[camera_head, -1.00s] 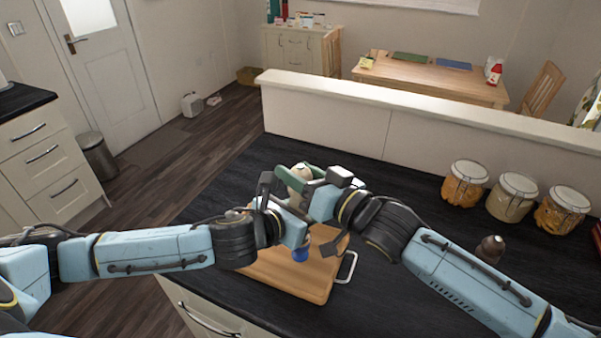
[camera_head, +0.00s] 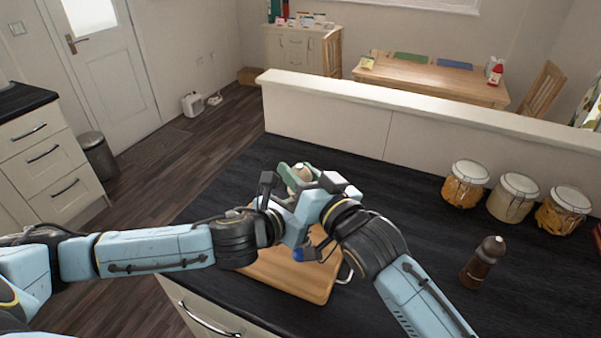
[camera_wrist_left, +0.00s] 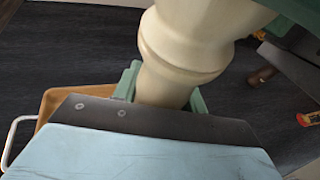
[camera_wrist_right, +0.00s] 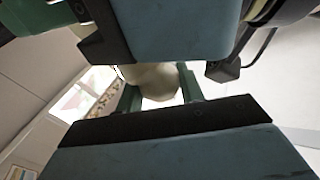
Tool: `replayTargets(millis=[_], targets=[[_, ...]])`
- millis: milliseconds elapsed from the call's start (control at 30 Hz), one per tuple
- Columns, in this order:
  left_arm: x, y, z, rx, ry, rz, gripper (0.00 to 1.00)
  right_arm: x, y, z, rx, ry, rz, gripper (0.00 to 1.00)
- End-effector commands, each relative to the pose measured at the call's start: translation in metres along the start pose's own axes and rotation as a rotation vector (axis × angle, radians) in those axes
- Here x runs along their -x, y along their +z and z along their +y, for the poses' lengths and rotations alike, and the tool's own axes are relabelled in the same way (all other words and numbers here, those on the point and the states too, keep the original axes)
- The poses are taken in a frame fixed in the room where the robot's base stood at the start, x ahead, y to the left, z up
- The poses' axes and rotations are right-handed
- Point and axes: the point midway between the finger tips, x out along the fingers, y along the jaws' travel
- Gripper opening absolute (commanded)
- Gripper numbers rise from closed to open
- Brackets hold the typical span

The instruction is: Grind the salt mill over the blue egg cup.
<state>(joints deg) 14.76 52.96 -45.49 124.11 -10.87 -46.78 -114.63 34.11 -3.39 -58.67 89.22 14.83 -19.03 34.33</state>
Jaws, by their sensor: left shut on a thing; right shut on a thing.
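The cream salt mill (camera_head: 298,178) is held above the wooden board, partly hidden by my grippers. My left gripper (camera_wrist_left: 165,92) is shut on its narrow body, green fingers on either side in the left wrist view. My right gripper (camera_wrist_right: 158,92) is shut on the mill's rounded top, which shows between its fingers in the right wrist view. The blue egg cup (camera_head: 298,254) is on the board, just below the grippers in the head view and partly covered by my right one. Whether the mill is exactly over the cup is hard to tell.
The wooden board (camera_head: 290,278) with a metal handle lies on the black worktop (camera_head: 410,225). A dark brown mill (camera_head: 480,264) stands at the right, near my right forearm. Three lidded jars (camera_head: 513,197) stand farther back, before a low white wall (camera_head: 340,130).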

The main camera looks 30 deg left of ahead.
Motion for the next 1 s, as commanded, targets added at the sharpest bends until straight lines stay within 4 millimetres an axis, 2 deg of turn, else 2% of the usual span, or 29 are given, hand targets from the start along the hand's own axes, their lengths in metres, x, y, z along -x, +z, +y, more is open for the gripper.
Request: replayTargets(millis=[33,400,767,800,833,1000], targets=[[0.0001,-0.0001,-0.0019,-0.001,-0.005,0.0,0.2,-0.0008,-0.0009,-0.0068,-0.013,0.013,0.016,0.15],[0.0002,-0.0009,-0.0021,-0.002,-0.005,0.001,0.2,0.0005,-0.0022,-0.0014,-0.009,0.171,0.071,0.15],[0.0003,-0.0014,-0.0016,-0.002,-0.004,0.002,0.2,0.0012,-0.0023,0.002,-0.002,0.186,0.072,0.15],[0.0003,-0.0015,-0.0015,-0.002,-0.004,0.003,0.2,0.0013,-0.0022,0.0021,-0.002,0.186,0.072,0.43],[0.0003,-0.0014,-0.0015,-0.002,-0.003,0.003,0.2,0.0013,-0.0021,0.0022,-0.002,0.186,0.071,0.47],[0.0002,-0.0007,-0.001,-0.002,-0.002,0.001,0.2,0.0013,-0.0012,0.0024,-0.002,0.186,0.07,0.47]])
